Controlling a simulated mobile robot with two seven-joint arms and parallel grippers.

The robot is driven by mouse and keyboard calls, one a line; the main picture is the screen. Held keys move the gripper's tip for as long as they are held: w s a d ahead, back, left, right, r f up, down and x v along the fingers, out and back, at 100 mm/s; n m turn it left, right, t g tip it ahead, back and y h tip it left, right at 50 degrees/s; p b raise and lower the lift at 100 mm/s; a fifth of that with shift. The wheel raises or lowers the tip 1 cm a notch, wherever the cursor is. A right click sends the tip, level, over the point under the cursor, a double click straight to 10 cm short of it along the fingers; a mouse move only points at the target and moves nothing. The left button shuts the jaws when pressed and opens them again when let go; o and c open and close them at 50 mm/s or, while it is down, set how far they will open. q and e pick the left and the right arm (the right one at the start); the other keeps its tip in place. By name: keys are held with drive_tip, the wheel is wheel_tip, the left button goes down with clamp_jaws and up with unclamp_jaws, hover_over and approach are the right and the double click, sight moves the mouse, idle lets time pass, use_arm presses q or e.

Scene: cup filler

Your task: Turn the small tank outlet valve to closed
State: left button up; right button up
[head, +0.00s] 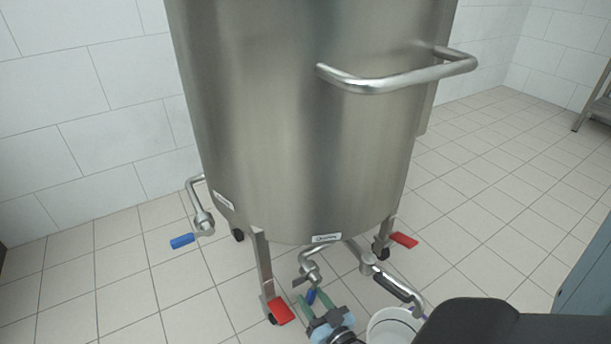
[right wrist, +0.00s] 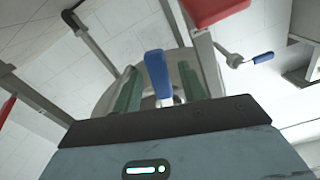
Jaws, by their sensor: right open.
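A large steel tank (head: 300,130) stands on legs in the head view. A small outlet valve (head: 309,268) hangs under its front rim, below a white label (head: 326,238) too small to read. Its blue handle (head: 311,296) points down. My right gripper (head: 318,304) is open just below the valve, its green fingers pointing up around the handle. In the right wrist view the blue handle (right wrist: 158,75) stands between the two spread green fingers, with a gap on each side. Whether it touches either finger is not clear. My left gripper is not in view.
A second valve with a blue handle (head: 182,241) sticks out at the tank's left. A pipe with a black grip (head: 391,287) runs right towards a white bucket (head: 385,322). Red foot pedals (head: 281,310) sit at the tank legs. The tiled floor at left is clear.

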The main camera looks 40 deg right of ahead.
sight(312, 299)
drive_tip(key=shift+b+x, duration=0.5)
drive_tip(key=shift+x, duration=1.15)
clamp_jaws()
